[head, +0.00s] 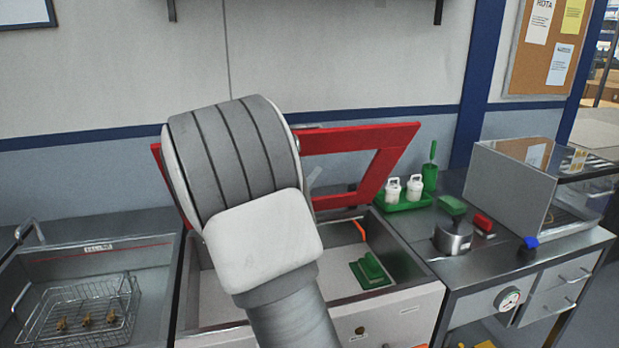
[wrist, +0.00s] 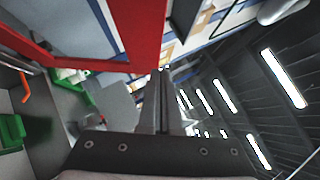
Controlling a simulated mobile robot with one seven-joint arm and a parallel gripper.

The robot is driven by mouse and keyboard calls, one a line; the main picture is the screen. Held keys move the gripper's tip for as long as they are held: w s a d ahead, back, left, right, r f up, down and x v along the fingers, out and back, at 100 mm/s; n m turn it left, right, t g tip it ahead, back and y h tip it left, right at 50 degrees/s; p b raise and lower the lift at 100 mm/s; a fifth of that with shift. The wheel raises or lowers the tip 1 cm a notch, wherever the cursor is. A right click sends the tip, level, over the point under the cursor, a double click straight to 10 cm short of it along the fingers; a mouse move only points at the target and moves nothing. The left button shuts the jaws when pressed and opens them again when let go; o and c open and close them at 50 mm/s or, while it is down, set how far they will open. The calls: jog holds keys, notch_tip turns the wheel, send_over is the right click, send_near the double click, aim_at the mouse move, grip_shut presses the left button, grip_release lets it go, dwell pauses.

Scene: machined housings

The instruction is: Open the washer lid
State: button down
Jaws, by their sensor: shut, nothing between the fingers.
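The washer lid (head: 395,155) is a red frame with an open middle. It stands raised at the back of the washer (head: 345,318), tilted up from the open tub. In the wrist view the red lid (wrist: 145,35) fills the upper left, close to the fingers. My gripper (wrist: 168,75) is shut and empty, its fingertips near the red frame; I cannot tell whether they touch it. In the head view my arm covers the left part of the lid and hides most of the gripper. A green block (head: 370,270) lies inside the tub.
On the left is a sink with a wire basket (head: 80,312) of brass parts. A wall stands behind.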

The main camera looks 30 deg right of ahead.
aim_at(331, 132)
jog(key=shift+w+d+r+p, duration=0.1)
jog(key=shift+w+d+r, duration=0.7)
jog(key=shift+w+d, duration=0.3)
jog(key=shift+w+d+r+p, duration=0.15)
jog(key=shift+w+d+r, duration=0.75)
jog(key=shift+d, duration=0.3)
jog(key=shift+w+d+r+p, duration=0.1)
jog(key=shift+w+d+r, duration=0.65)
jog(key=shift+w+d, duration=0.35)
jog(key=shift+s, duration=0.1)
jog(key=shift+d+r, duration=0.1)
jog(key=shift+r, duration=0.1)
jog(key=w+r+n+p, duration=0.1)
jog(key=w+p, duration=0.2)
jog(key=p, duration=0.1)
jog(key=w+d+r+y+p, duration=0.1)
jog(key=w+r+p, duration=0.1)
jog(key=p, duration=0.2)
jog(key=w+d+r+n+y+p, duration=0.1)
jog(key=w+r+p, duration=0.1)
jog(key=w+p, duration=0.1)
jog(key=shift+w+d+r+n+p, duration=0.25)
jog(key=shift+w+n+p, duration=0.05)
jog(key=shift+p, duration=0.25)
jog(key=w+d+r+p, duration=0.2)
jog(key=w+p, duration=0.3)
jog(key=w, duration=0.5)
jog(key=shift+d+r, duration=0.25)
jog(key=shift+d, duration=0.1)
